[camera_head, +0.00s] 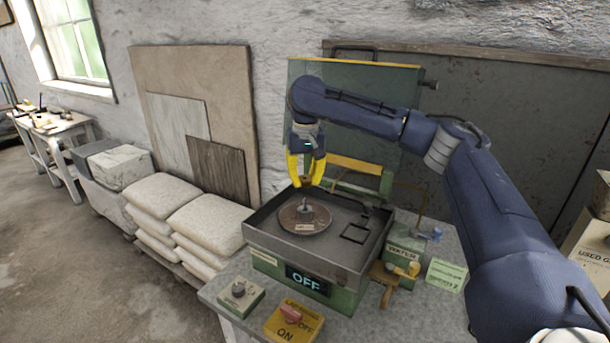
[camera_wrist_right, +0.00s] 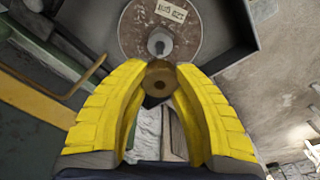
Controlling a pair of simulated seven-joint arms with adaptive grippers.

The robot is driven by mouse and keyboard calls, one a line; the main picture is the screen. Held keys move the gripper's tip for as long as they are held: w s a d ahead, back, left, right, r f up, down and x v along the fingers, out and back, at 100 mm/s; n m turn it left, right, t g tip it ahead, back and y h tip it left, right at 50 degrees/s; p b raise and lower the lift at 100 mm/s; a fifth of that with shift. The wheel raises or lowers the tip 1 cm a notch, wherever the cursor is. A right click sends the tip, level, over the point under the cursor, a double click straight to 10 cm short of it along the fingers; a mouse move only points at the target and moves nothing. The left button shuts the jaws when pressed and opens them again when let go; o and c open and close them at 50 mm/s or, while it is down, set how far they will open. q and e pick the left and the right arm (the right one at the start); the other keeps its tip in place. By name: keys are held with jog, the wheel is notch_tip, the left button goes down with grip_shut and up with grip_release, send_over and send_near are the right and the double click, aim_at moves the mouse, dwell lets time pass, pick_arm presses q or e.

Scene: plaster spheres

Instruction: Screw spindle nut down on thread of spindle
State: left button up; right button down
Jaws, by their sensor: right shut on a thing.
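My right gripper (camera_head: 305,183) has yellow fingers and points down above the machine's tray. In the right wrist view the gripper (camera_wrist_right: 160,74) is shut on the spindle nut (camera_wrist_right: 161,86), a brown round piece with a dark hole in its middle. The spindle (camera_head: 305,206) is a short grey upright post at the centre of a brown disc (camera_head: 288,221) with a paper label. The spindle (camera_wrist_right: 160,42) also shows in the right wrist view, just beyond the fingertips. The nut is above the spindle and apart from it. My left gripper is not in view.
The disc lies in a grey open tray (camera_head: 262,228) with raised walls. A green lid (camera_head: 375,90) stands up behind. The machine's display (camera_head: 307,281) reads OFF.

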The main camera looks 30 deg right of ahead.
aim_at(305, 202)
jog(key=shift+f, duration=1.6)
jog(key=shift+f, duration=2.15)
dwell(0.8)
jog(key=c, duration=1.6)
grip_release()
jog(key=shift+c, duration=0.2)
grip_shut()
jog(key=m, duration=1.2)
jog(key=shift+m, duration=0.3)
jog(key=m, duration=0.4)
jog(key=shift+f+m+g, duration=0.15)
jog(key=shift+m+g, duration=0.15)
jog(key=shift+g, duration=0.1)
